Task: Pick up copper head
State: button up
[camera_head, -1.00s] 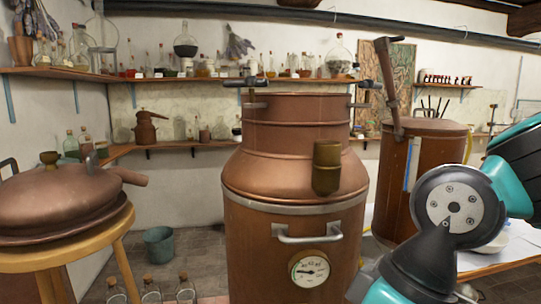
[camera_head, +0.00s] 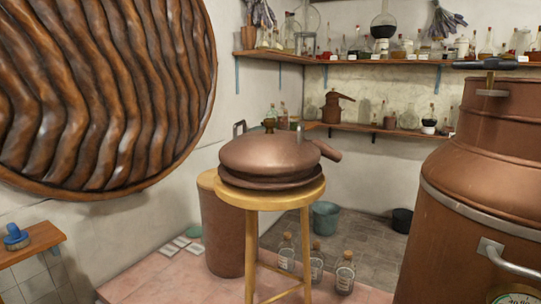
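The copper head (camera_head: 268,153) is a flattened copper dome with a short spout pointing right, a small brass cup on top and upright handles. It rests on a round wooden stool (camera_head: 262,195) in the middle of the head view. My gripper is not in view, and no part of my arm shows now. The large copper still pot (camera_head: 463,200) stands at the right, cut off by the picture edge, with a steel band, a side handle and part of a gauge.
A brown cylinder (camera_head: 222,240) stands behind the stool. A teal bucket (camera_head: 325,216) and a dark bucket (camera_head: 402,220) are farther back. A small wooden shelf (camera_head: 30,243) juts out at left.

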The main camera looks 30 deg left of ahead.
aim_at(269, 160)
jog(key=k, duration=1.1)
jog(key=u, duration=1.15)
jog(key=i, duration=1.55)
jog(key=z, duration=0.3)
